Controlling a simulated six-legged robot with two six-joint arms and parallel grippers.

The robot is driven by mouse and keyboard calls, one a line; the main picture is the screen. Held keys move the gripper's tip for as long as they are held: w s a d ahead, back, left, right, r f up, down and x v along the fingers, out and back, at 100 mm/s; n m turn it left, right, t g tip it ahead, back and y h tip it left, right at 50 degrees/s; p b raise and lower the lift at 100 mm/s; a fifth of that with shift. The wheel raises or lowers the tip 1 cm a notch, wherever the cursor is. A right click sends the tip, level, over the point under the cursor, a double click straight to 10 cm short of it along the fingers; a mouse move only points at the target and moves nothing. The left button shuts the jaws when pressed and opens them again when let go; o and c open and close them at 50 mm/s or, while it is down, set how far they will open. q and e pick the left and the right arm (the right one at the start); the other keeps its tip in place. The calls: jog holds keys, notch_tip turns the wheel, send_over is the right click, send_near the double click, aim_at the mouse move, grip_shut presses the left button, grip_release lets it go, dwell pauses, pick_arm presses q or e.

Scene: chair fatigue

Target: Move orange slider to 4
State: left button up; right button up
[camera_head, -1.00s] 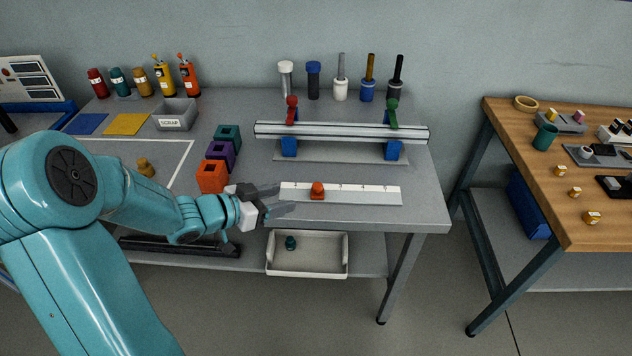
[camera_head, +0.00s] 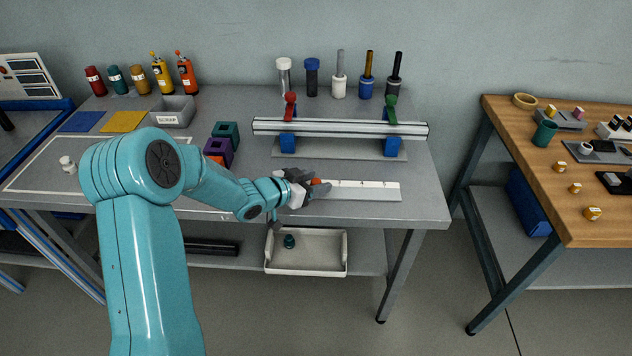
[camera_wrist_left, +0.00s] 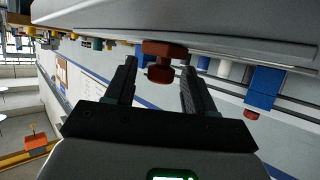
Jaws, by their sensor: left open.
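The orange slider (camera_head: 317,182) sits on the white marked ruler strip (camera_head: 365,190), near its left part. My left gripper (camera_head: 314,186) is at the slider and partly hides it in the head view. In the left wrist view the slider (camera_wrist_left: 160,62) shows between the two open fingers of the left gripper (camera_wrist_left: 158,80), with space on both sides. Which mark the slider stands at cannot be read. My right gripper does not show.
A rail with red and green clamps (camera_head: 340,128) stands behind the strip. Purple (camera_head: 219,150) and green (camera_head: 227,134) blocks are to the left. A white tray (camera_head: 306,270) lies on the lower shelf. The strip's right part is clear.

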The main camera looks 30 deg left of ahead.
aim_at(363, 193)
pick_arm(q)
jog(key=shift+w+d+f, duration=0.1)
jog(key=shift+w+f, duration=0.1)
jog(key=shift+w, duration=0.2)
grip_shut()
jog(key=shift+w+d+b, duration=0.15)
jog(key=shift+d+b, duration=0.15)
jog(key=w+d+b, duration=0.2)
jog(key=d, duration=0.1)
jog(key=w+d+b, duration=0.1)
jog(key=d+b, duration=0.1)
jog(key=d, duration=0.1)
jog(key=w+d+b, duration=0.2)
jog(key=d, duration=0.1)
jog(key=shift+w+d, duration=0.1)
jog(key=shift+w, duration=0.2)
jog(key=shift+w+d+r, duration=0.1)
jog(key=shift+w+d, duration=0.05)
jog(key=shift+d, duration=0.05)
